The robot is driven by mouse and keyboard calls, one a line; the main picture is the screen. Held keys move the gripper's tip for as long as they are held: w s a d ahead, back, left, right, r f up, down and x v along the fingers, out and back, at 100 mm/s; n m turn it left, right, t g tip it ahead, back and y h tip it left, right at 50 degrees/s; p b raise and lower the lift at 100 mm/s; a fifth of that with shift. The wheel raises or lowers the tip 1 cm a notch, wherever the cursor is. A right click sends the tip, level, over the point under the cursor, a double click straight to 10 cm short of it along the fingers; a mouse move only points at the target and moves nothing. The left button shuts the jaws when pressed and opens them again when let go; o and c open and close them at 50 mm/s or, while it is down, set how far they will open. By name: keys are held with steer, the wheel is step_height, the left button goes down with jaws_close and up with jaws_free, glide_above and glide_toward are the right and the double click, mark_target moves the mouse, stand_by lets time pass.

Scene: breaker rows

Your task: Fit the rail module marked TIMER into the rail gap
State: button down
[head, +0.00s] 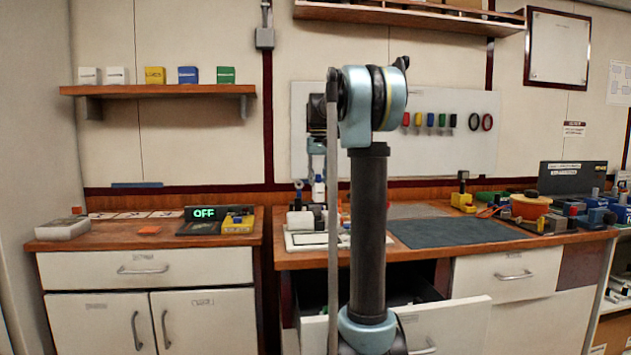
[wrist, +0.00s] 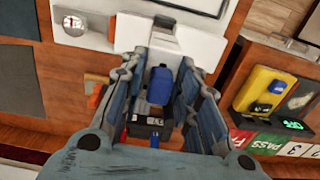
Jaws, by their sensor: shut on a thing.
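In the wrist view my gripper (wrist: 161,68) points away from the camera with its two blue-grey fingers on either side of a small module (wrist: 160,86). The module shows a blue upper part and a dark part with a pale label; the label is too small to read as TIMER. My gripper is shut on it. In the head view my upright arm hides most of the gripper and the area behind it. White blocks (head: 304,216) stand on a pale base (head: 304,241) just left of the arm. I cannot make out the rail gap.
A drawer (head: 450,318) is pulled out below the worktop. A grey mat (head: 455,232) leaves clear room right of the arm. The left cabinet carries an OFF display (head: 204,213) and a yellow device (head: 238,223). Clutter fills the worktop's far right.

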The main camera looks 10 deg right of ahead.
mark_target(318, 193)
stand_by(0.4)
steer(key=shift+s+f, duration=0.1)
steer(key=shift+f, duration=2.8)
steer(key=shift+s+f, duration=0.1)
steer(key=shift+f, duration=1.85)
steer(key=c, duration=1.1)
jaws_free()
step_height(318, 193, up, 12)
steer(key=shift+f, duration=0.1)
